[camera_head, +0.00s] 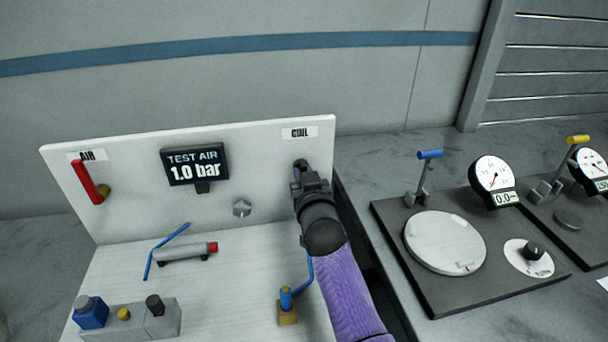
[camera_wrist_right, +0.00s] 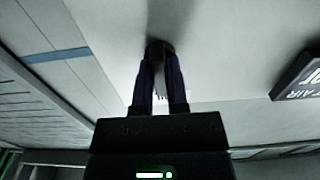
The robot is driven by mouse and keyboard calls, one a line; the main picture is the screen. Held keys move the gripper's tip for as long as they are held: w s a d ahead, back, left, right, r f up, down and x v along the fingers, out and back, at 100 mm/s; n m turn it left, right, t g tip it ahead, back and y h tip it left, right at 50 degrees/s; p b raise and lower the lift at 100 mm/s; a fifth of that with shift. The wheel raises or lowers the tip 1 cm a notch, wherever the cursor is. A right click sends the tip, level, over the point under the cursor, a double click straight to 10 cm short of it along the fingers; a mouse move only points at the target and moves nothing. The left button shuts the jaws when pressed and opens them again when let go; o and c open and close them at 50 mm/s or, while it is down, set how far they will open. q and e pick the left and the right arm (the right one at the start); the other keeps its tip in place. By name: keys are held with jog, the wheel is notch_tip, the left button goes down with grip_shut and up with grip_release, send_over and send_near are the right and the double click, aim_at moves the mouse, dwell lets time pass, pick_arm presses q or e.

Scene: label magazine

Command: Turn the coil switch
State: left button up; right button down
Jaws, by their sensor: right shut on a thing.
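The white panel (camera_head: 130,215) stands upright with a COIL label (camera_head: 300,133) at its upper right. My right gripper (camera_head: 300,168) reaches up to the panel just below that label. In the right wrist view the two fingers of my right gripper (camera_wrist_right: 160,88) are shut on the dark round coil switch (camera_wrist_right: 159,48), which sits against the panel face. In the head view the gripper mostly hides the switch, and its turn position cannot be told. My left gripper is not in view.
On the panel are a red AIR lever (camera_head: 88,182), a display (camera_head: 195,166) reading TEST AIR 1.0 bar and a grey knob (camera_head: 242,208). Below are a blue-hosed cylinder (camera_head: 182,252), a valve block (camera_head: 135,318) and a brass fitting (camera_head: 288,312). A dark gauge station (camera_head: 445,290) stands right.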

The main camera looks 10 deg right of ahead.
jog(key=c, duration=0.6)
grip_release()
jog(key=shift+c, duration=0.2)
jog(key=s+p, duration=0.3)
jog(key=s, duration=0.7)
jog(key=shift+p, duration=0.4)
